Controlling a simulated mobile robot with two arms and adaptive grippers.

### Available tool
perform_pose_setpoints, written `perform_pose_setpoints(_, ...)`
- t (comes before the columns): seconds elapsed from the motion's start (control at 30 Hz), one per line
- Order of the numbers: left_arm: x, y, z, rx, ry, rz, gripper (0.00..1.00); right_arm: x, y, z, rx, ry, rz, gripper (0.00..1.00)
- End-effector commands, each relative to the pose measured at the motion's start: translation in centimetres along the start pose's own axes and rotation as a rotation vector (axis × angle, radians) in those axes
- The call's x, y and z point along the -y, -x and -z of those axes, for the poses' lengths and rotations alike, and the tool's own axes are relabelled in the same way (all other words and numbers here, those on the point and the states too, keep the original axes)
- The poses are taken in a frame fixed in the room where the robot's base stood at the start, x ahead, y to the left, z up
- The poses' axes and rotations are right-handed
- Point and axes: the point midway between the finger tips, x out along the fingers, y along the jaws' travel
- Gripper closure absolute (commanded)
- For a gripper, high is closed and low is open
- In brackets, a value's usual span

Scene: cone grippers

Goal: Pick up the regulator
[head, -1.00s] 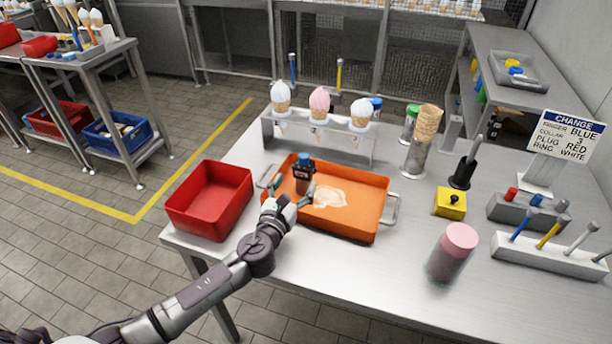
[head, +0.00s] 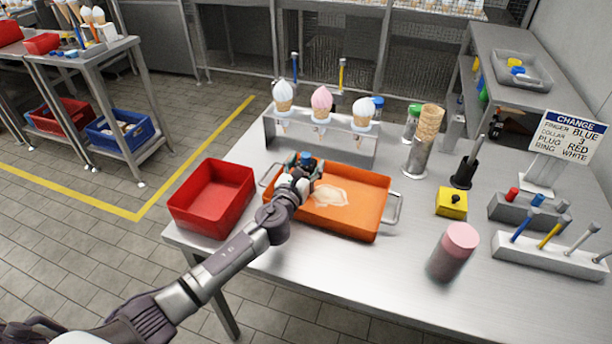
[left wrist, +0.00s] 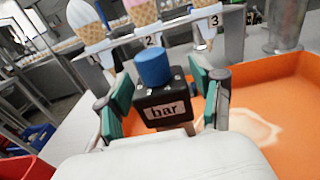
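The regulator, a black block with a blue cap and a white "bar" label, stands upright in the left part of the orange tray (head: 350,226). In the head view its blue cap (head: 306,157) shows above my left gripper (head: 305,170), which hides most of its body. In the left wrist view the regulator (left wrist: 163,98) sits between the two green-padded fingers of my left gripper (left wrist: 165,95). The fingers are spread, one on each side of it; whether either pad touches it is hard to tell. My right gripper is not in view.
A red bin (head: 212,197) stands left of the tray. A rack (head: 325,143) with three ice-cream cones is just behind. A yellow block (head: 450,202), a pink-lidded jar (head: 453,251) and a tool holder (head: 550,257) stand to the right. The table's front is clear.

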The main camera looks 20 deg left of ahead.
Motion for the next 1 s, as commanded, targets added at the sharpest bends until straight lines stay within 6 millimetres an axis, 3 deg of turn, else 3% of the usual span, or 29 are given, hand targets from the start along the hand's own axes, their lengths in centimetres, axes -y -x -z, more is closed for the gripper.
perform_pose_setpoints(0.03,0.0,0.0,0.0,0.000,0.000,0.000,0.47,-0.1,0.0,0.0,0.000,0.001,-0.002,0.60)
perform_pose_setpoints(0.33,0.0,0.0,-0.1,0.002,0.000,0.000,0.95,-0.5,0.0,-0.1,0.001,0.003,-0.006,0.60)
perform_pose_setpoints(0.63,0.0,0.0,-0.8,0.003,-0.001,0.000,0.95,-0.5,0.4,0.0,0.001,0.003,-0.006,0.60)
perform_pose_setpoints(0.87,0.0,0.0,-5.2,0.006,-0.002,0.002,0.95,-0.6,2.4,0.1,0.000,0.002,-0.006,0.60)
perform_pose_setpoints(1.0,3.7,0.3,-6.5,0.005,0.004,0.006,0.95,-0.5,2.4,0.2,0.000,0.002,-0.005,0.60)
